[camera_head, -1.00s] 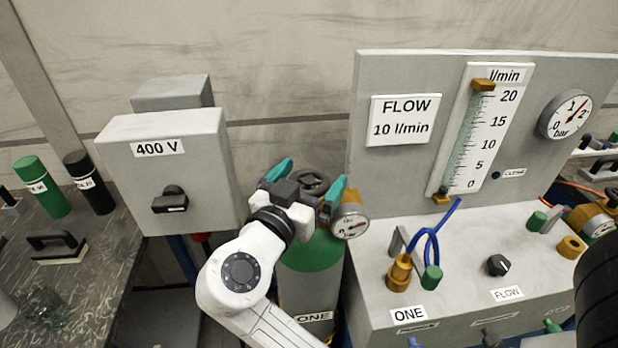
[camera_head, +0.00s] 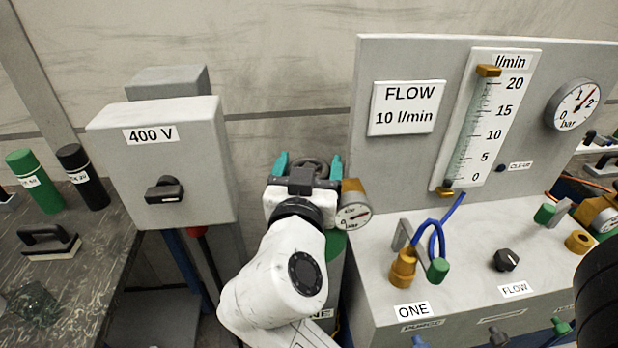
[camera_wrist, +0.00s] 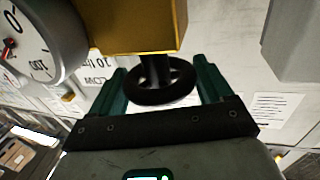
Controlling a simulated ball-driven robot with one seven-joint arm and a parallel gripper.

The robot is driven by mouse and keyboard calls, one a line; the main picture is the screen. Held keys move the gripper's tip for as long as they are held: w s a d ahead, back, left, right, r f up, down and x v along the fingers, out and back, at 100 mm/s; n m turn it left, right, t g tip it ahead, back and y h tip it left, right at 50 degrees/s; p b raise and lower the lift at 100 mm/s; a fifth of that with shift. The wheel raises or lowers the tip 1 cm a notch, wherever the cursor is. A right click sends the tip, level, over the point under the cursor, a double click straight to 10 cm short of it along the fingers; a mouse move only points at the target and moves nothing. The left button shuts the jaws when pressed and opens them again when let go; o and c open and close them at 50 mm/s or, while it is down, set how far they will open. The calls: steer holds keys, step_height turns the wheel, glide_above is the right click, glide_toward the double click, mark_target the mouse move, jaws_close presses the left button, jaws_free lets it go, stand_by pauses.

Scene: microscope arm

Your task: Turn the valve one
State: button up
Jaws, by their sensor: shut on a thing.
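The valve's dark round handwheel (camera_head: 312,168) sits on top of the green and grey gas cylinder labelled ONE (camera_head: 335,262), beside a brass fitting. My gripper (camera_head: 308,167) has its teal fingers on the left and right sides of the handwheel and is shut on it. The wrist view also shows the handwheel (camera_wrist: 160,92) between both fingers, below the brass block (camera_wrist: 135,25). A round pressure gauge (camera_head: 352,216) is just right of my gripper. My wrist and arm hide most of the cylinder.
A grey 400 V box (camera_head: 205,125) with a black rotary switch stands close to the left. The flow panel (camera_head: 385,160) and a console (camera_head: 465,260) with a blue hose, brass fitting and knob stand close to the right. A dark workbench is at far left.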

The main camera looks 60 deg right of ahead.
steer(key=shift+n+t+y, duration=0.6)
steer(key=shift+n+t, duration=0.2)
steer(key=shift+t, duration=0.3)
steer(key=o, duration=1)
steer(key=shift+c, duration=0.2)
steer(key=b+v, duration=0.2)
steer(key=v, duration=0.9)
steer(key=shift+f, duration=0.1)
